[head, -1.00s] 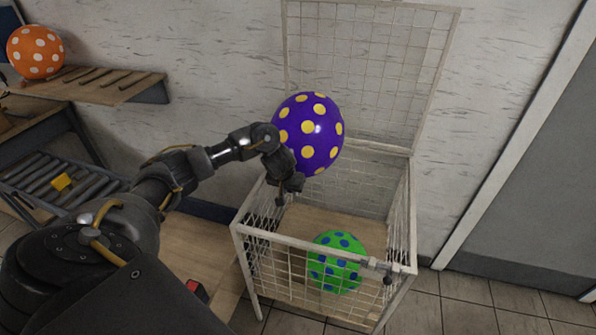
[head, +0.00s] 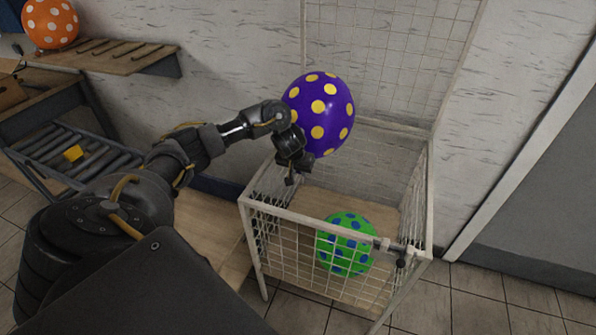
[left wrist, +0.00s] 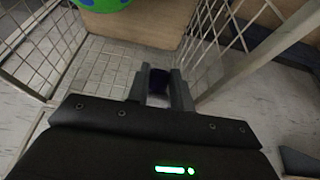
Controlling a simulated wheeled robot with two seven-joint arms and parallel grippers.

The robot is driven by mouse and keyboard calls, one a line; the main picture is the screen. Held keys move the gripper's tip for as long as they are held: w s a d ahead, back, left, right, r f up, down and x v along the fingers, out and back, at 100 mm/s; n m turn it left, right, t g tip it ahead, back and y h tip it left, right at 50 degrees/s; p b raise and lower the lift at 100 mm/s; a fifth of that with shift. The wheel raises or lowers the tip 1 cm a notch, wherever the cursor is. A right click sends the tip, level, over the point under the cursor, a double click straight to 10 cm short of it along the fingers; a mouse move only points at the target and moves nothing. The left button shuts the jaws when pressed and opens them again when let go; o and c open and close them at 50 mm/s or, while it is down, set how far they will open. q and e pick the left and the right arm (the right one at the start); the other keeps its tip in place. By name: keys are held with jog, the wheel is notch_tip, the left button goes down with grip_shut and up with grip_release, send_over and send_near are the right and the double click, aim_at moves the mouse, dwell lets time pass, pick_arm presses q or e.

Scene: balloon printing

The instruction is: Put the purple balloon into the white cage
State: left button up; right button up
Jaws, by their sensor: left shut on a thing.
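The purple balloon (head: 321,112) with yellow dots is in my left gripper (head: 300,163), which is shut on it. The balloon is above the white cage (head: 245,212), near its back left part. A small dark purple piece (left wrist: 158,84) shows between the fingers of my left gripper (left wrist: 160,88) in the left wrist view. The cage's mesh lid stands open against the wall. A green balloon (head: 346,243) with blue dots lies inside the cage on its wooden floor; its edge also shows in the left wrist view (left wrist: 100,4). My right gripper is not in view.
An orange balloon (head: 50,22) with white dots sits on a wooden shelf (head: 125,58) at the upper left. A grey door (head: 545,190) is at the right.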

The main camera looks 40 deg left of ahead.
pick_arm(q)
notch_tip(320, 180, down, 9)
jog(key=b, duration=0.5)
jog(key=shift+r, duration=0.15)
jog(key=o, duration=0.8)
jog(key=shift+o, duration=0.2)
jog(key=s+d+r+p, duration=0.3)
jog(key=s+r+p, duration=0.3)
jog(key=p, duration=0.8)
jog(key=s, duration=0.3)
jog(key=shift+s+d+p, duration=0.15)
jog(key=shift+s+p, duration=0.15)
jog(key=shift+p, duration=0.05)
